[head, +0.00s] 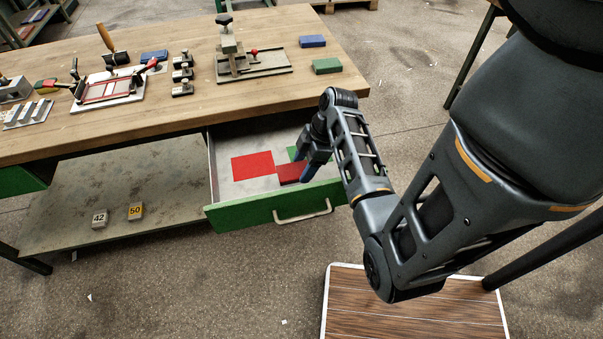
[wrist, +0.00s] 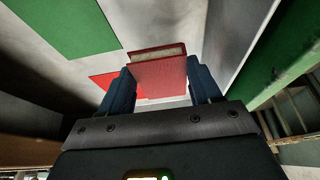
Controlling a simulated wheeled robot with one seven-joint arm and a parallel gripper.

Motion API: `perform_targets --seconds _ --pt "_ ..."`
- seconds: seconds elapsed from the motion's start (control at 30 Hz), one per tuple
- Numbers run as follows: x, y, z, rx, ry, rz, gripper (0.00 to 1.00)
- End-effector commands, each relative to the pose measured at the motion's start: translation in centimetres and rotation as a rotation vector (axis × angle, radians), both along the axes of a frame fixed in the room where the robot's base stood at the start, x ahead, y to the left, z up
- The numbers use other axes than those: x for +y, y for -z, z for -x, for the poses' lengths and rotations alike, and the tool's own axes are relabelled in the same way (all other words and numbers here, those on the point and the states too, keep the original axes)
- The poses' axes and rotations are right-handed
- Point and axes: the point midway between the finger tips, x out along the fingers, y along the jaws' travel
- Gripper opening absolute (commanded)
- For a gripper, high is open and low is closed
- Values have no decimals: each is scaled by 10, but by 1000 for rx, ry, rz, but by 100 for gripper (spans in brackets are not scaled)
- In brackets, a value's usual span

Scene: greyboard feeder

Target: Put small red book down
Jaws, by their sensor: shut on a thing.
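The small red book (head: 289,173) is in my gripper (head: 304,170) inside the open drawer. In the wrist view the book (wrist: 158,72) sits between the two blue fingers of my gripper (wrist: 160,88), its pale page edge facing away. The drawer (head: 226,188) has a pale floor with a red patch (head: 252,166) and a green patch (head: 293,152). The book is near the right corner of the red patch, mostly beside it. In the wrist view the red patch (wrist: 103,81) is partly hidden behind the left finger. I cannot tell whether the book touches the drawer floor.
The drawer's green front (head: 250,213) with its handle (head: 303,212) is on the near side. The wooden tabletop (head: 190,115) above holds a blue book (head: 312,41), a green book (head: 326,66) and several tools. A shelf (head: 110,190) lies left of the drawer.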

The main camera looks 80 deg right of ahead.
Motion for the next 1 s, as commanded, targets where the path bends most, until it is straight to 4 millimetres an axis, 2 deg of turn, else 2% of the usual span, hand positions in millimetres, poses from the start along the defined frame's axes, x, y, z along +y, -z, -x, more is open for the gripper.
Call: perform_targets --seconds 0.17,0.43,0.83,0.87,1.0 --pt "7 8 -5 0 1 -2 32" --pt "7 42 -5 0 2 -1 32" --pt "7 48 -5 0 0 0 32" --pt "7 48 -5 0 0 0 64" --pt "7 47 -5 0 0 0 77"
